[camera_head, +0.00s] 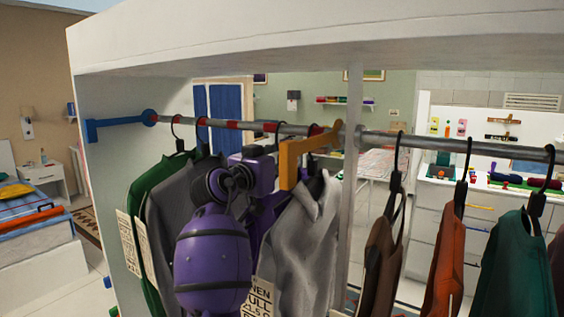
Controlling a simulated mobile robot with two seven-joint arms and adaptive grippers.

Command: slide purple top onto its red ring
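The purple top (265,213) hangs in the left bay, between a dark grey garment (173,215) and a light grey one (303,240). My purple arm covers most of it. Its hanger hook seems to reach the rod (290,129) near the orange bracket. Red bands show on the rod, one of them (233,125) left of that hook; I cannot tell which belongs to the top. My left gripper (268,150) appears to be behind my wrist, close to the top's hanger; its fingers are hidden. My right gripper is out of view.
A blue bracket (115,122) is at the rod's left end and an orange bracket (290,165) near the middle. A white upright (350,190) divides the bays. Brown (383,260), rust (449,255) and green (515,270) garments hang at right. Rod gaps there are open.

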